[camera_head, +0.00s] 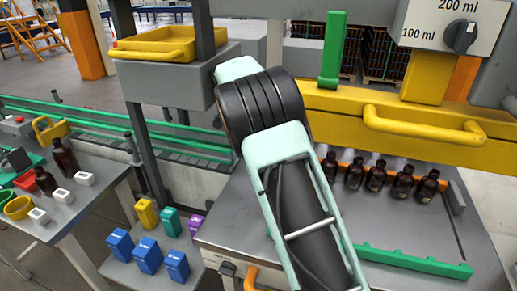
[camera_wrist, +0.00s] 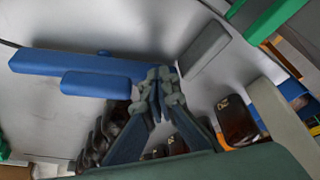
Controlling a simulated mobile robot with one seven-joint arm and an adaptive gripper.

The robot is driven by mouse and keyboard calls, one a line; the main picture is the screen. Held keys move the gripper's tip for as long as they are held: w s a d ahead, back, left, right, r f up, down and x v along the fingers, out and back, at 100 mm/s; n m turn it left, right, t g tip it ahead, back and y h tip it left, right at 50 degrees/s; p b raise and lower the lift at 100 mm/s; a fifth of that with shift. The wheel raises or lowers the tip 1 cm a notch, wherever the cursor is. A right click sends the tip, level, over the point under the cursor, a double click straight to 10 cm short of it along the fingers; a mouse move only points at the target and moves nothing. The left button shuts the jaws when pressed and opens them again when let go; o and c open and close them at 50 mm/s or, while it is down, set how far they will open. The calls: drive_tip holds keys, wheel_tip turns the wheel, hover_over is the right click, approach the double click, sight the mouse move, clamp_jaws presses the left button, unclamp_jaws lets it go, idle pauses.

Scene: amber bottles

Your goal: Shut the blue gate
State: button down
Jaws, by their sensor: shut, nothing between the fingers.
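The blue gate (camera_wrist: 40,63) shows in the wrist view as a long flat blue bar over the grey surface, with a shorter blue block (camera_wrist: 95,84) along its lower side. My gripper (camera_wrist: 160,80) is shut and empty, its fingertips at the right end of the bar; I cannot tell whether they touch it. A grey block (camera_wrist: 204,50) stands just right of the fingertips. In the head view my arm covers the middle, and neither the gate nor my gripper shows.
Amber bottles (camera_head: 376,177) stand in a row on the grey bench (camera_head: 420,225), right of my arm. A dark bottle (camera_wrist: 235,120) is close right of my fingers. A green rail (camera_head: 415,263) lines the bench front. A yellow beam with a handle (camera_head: 425,128) hangs above.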

drive_tip(key=shift+d, duration=0.6)
idle(0.4)
